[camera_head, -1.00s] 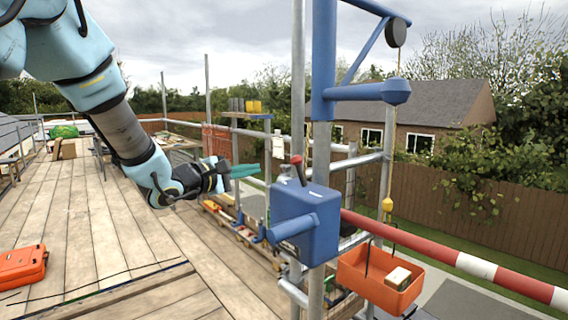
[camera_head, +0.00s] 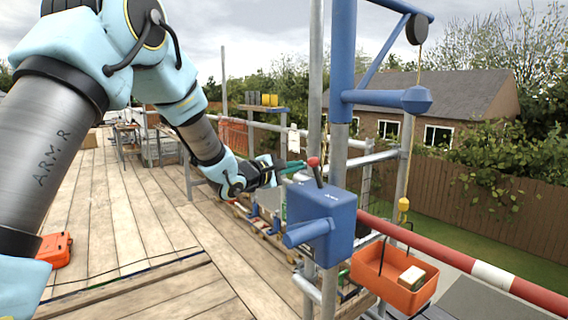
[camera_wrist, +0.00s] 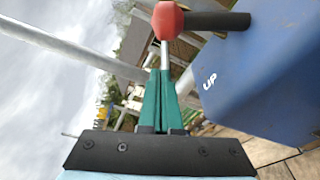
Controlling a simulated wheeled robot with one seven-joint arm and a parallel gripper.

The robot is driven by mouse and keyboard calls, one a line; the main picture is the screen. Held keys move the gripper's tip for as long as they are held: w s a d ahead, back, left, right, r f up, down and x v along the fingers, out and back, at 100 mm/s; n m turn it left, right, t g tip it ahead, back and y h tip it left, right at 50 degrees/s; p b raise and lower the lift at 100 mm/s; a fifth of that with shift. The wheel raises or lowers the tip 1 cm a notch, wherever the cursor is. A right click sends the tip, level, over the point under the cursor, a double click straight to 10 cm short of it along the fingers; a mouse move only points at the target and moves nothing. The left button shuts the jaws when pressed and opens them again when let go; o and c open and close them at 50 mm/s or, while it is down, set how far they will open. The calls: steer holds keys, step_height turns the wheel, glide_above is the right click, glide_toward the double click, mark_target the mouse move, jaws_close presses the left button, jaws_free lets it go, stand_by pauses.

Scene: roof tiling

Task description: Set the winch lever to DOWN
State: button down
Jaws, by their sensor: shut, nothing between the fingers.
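The blue winch box (camera_head: 322,225) is mounted on the scaffold post. Its lever has a red knob (camera_head: 313,161) and stands up from the top of the box, leaning slightly left. No DOWN mark is visible. My gripper (camera_head: 301,165) has green fingers, shut and empty, close beside the lever on its left.
A blue hoist post (camera_head: 342,70) rises behind the box. An orange bucket (camera_head: 365,272) hangs at right beside a red-and-white rail (camera_head: 450,257). Scaffold tubes stand close around the winch. An orange case (camera_head: 54,250) lies on the planked deck (camera_head: 150,225), which is mostly clear.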

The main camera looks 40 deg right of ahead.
mark_target(317, 173)
steer(key=shift+s+a+r+p, duration=0.15)
steer(key=shift+s+a+r, duration=0.1)
steer(key=shift+s, duration=0.3)
steer(key=shift+s+a+r+p, duration=0.1)
steer(key=shift+s+r+p, duration=0.15)
steer(key=shift+s, duration=0.3)
steer(key=shift+s+a+r+p, duration=0.1)
steer(key=shift+s+a+r, duration=0.15)
steer(key=shift+s, duration=0.3)
